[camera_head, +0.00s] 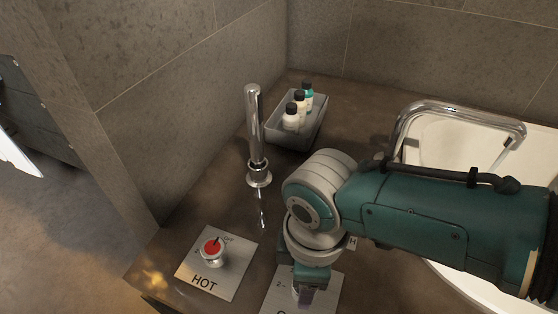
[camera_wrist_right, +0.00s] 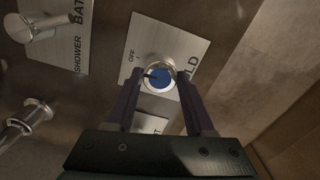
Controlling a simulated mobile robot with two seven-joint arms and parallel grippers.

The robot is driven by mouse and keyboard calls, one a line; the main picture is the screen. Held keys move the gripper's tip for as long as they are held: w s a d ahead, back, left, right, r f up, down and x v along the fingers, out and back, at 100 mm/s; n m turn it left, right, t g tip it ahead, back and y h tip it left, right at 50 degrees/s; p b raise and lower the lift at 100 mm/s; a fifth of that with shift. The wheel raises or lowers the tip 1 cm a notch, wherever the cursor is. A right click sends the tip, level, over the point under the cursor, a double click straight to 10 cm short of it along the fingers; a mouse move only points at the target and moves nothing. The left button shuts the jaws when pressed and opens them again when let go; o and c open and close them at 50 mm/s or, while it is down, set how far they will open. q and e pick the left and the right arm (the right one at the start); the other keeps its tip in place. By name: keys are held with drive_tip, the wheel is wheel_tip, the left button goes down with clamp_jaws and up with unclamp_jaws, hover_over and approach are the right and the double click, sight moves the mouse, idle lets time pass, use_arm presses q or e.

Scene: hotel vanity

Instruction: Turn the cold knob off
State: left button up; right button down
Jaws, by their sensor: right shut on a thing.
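The cold knob (camera_wrist_right: 161,79) has a blue top with a dark pointer mark and a metal rim. It sits on a metal plate (camera_wrist_right: 150,42) marked OFF and COLD in the right wrist view. My right gripper (camera_wrist_right: 159,88) has its two fingers on either side of the knob, shut on it. The pointer extends toward the left of that view; its exact setting is hard to tell. In the head view my right gripper (camera_head: 306,289) reaches down over the cold plate (camera_head: 328,291) and mostly hides the knob. My left gripper is out of view.
The red hot knob (camera_head: 212,250) on its plate (camera_head: 228,277) is left of my right gripper. A chrome upright fixture (camera_head: 255,130) and a grey tray (camera_head: 275,133) of small bottles stand behind. A curved faucet (camera_head: 455,112) hangs over the white basin (camera_head: 440,150) at right.

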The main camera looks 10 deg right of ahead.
drive_tip(key=shift+m, duration=0.3)
drive_tip(key=shift+c, duration=1.3)
unclamp_jaws()
drive_tip(key=shift+r, duration=0.1)
wheel_tip(320, 180, up, 10)
drive_tip(key=p, duration=0.6)
drive_tip(key=shift+p, duration=0.3)
